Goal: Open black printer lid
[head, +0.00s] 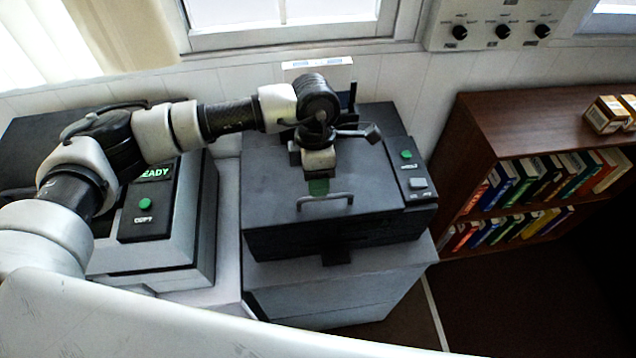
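The black printer (285,238) stands on a grey cabinet right of centre. Its dark lid (270,180) looks flat and closed, with a grey bar handle (325,199) near its front edge. My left gripper (318,187) points down over the lid, just behind the handle. The gripper's body hides its fingers, so I cannot tell whether they are open or touching the handle or lid. A side panel at the right of the printer has a green button (406,154) and a grey button (417,183). My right gripper is out of view.
A grey copier (195,235) with a green button and a lit "READY" display stands left, under my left arm. A brown bookshelf (480,130) with books stands right, small boxes (605,115) on top. A window and a knob panel (500,30) are behind.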

